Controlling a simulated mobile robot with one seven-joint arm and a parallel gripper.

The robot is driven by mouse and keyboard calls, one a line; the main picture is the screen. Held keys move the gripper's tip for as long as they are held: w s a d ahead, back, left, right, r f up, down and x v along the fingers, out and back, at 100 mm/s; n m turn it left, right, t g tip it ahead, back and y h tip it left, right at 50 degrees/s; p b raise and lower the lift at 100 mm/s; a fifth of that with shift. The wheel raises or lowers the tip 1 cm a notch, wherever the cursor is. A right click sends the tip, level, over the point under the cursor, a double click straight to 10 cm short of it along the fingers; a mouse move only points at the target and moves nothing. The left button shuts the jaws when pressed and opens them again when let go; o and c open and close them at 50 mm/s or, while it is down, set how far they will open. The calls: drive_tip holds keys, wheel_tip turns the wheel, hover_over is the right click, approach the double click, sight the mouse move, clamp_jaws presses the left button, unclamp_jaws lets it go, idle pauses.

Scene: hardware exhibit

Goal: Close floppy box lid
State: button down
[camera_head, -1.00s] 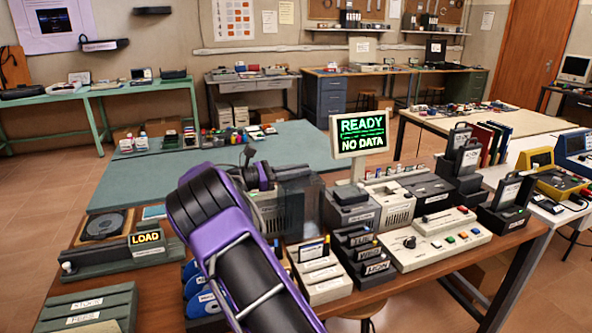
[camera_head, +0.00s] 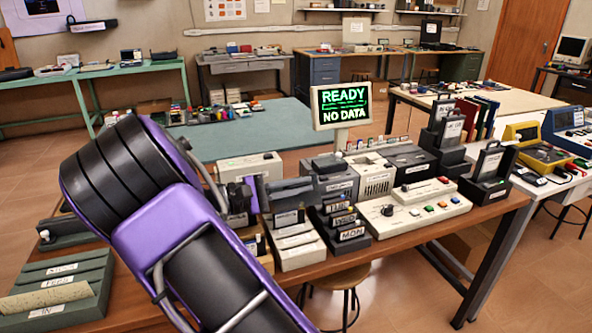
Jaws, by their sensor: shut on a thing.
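The floppy box lid (camera_head: 291,190) is a smoky grey, see-through cover on the workbench, right of my gripper. My gripper (camera_head: 247,197), dark with purple parts, is at the lid's left edge. Its jaws look shut on the lid, though the contact is small and partly hidden. My purple and black arm covers the left front of the bench.
A monitor (camera_head: 342,106) reading "READY NO DATA" stands behind. A labelled disk rack (camera_head: 338,222) and a beige control panel (camera_head: 412,207) are to the right. Green-grey trays (camera_head: 62,290) sit at the front left. The bench is crowded.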

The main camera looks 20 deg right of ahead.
drive_tip(key=s+f, duration=0.5)
drive_tip(key=f, duration=0.1)
drive_tip(key=shift+f, duration=0.1)
idle(0.4)
drive_tip(key=c, duration=1)
unclamp_jaws()
drive_tip(key=shift+w, duration=0.1)
drive_tip(key=shift+o, duration=0.2)
wheel_tip(320, 180, up, 10)
drive_tip(key=p, duration=0.1)
drive_tip(key=shift+p, duration=0.4)
